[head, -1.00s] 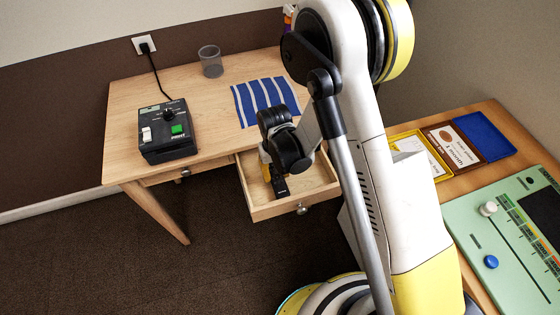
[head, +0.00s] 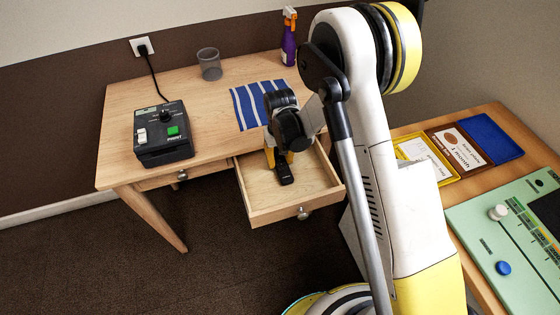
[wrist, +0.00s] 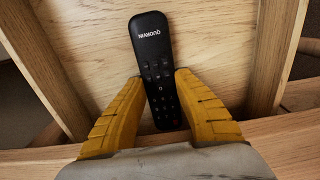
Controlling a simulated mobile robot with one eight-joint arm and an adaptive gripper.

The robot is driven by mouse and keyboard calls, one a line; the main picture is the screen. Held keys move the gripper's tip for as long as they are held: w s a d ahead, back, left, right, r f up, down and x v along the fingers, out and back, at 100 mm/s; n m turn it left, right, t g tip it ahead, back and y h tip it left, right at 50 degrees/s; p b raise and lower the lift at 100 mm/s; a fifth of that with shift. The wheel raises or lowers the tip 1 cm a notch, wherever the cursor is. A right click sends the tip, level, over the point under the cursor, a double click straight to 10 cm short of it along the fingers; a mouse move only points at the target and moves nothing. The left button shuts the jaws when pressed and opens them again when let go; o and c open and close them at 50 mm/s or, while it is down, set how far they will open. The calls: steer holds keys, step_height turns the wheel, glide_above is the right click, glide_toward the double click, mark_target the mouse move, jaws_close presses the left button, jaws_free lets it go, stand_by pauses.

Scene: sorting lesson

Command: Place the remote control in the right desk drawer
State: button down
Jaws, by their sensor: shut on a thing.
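The black remote control (wrist: 152,45) is between the yellow fingers of my gripper (wrist: 160,100) in the wrist view, which are shut on its lower part. In the head view the remote (head: 284,174) shows below my gripper (head: 279,158), inside the outline of the open right desk drawer (head: 262,216). The drawer's wooden floor and side walls (wrist: 272,50) surround the remote in the wrist view. I cannot tell whether the remote touches the drawer floor. The drawer holds nothing else that I can see.
The desk (head: 120,120) bears a black device (head: 163,135), a grey cup (head: 209,64), a blue striped cloth (head: 245,108) and a purple spray bottle (head: 288,45). The left drawer (head: 160,181) is shut. A side table at right holds trays (head: 488,138) and a green panel (head: 500,245).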

steer(key=shift+f, duration=0.15)
steer(key=c, duration=1)
jaws_free()
